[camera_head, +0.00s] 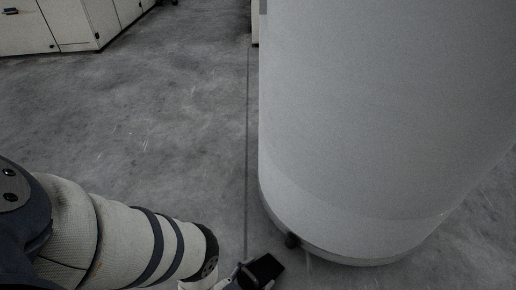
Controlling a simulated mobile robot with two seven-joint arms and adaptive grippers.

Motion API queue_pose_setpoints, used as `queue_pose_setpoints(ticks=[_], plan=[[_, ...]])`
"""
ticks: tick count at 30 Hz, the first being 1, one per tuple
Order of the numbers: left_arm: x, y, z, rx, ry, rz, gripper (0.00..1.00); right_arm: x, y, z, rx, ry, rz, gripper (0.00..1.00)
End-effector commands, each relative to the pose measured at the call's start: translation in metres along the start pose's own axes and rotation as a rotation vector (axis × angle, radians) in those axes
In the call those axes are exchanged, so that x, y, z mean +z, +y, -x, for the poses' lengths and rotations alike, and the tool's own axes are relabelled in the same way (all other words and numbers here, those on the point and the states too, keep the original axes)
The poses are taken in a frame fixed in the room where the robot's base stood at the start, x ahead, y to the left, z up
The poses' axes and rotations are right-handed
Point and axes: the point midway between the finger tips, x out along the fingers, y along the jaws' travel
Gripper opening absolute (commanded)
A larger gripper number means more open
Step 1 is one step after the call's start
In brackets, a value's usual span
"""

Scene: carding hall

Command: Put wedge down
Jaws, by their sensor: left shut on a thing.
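My left arm comes in from the lower left, and my left gripper (246,279) is at the bottom edge, partly cut off by the frame. It is shut on a small dark block, which I take to be the wedge (266,267). The wedge shows just left of the foot of a big pale can and appears apart from it in the picture. Its height above the floor cannot be told. My right gripper is not in view.
The tall pale grey can (380,120) fills the right side, with a small dark castor (292,241) at its lower rim. Pale cabinets (70,25) stand at the far left. The grey concrete floor (150,110) between is clear, with a dark seam running through it.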

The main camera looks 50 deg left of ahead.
Motion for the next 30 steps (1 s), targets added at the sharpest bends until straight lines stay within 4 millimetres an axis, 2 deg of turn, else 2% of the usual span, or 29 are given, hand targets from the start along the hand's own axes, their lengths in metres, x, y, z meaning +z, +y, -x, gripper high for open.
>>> queue_pose_setpoints(ticks=[6, 7, 9, 21, 23, 30], plan=[[0.003, 0.000, -0.002, 0.001, 0.001, -0.001, 0.11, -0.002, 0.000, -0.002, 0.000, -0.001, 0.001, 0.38], [0.003, 0.000, -0.001, 0.001, -0.001, -0.001, 0.60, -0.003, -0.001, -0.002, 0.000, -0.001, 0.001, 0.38], [0.003, 0.000, -0.001, 0.001, -0.001, -0.001, 0.76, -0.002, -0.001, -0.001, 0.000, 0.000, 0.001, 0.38], [-0.003, 0.000, 0.004, 0.001, -0.001, -0.001, 0.78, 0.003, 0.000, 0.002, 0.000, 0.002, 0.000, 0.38], [-0.003, 0.000, 0.017, 0.002, -0.004, -0.001, 0.78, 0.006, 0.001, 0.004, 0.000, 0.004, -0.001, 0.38], [-0.005, 0.001, 0.083, 0.002, -0.001, 0.000, 0.78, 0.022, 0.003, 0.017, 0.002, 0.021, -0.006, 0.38]])
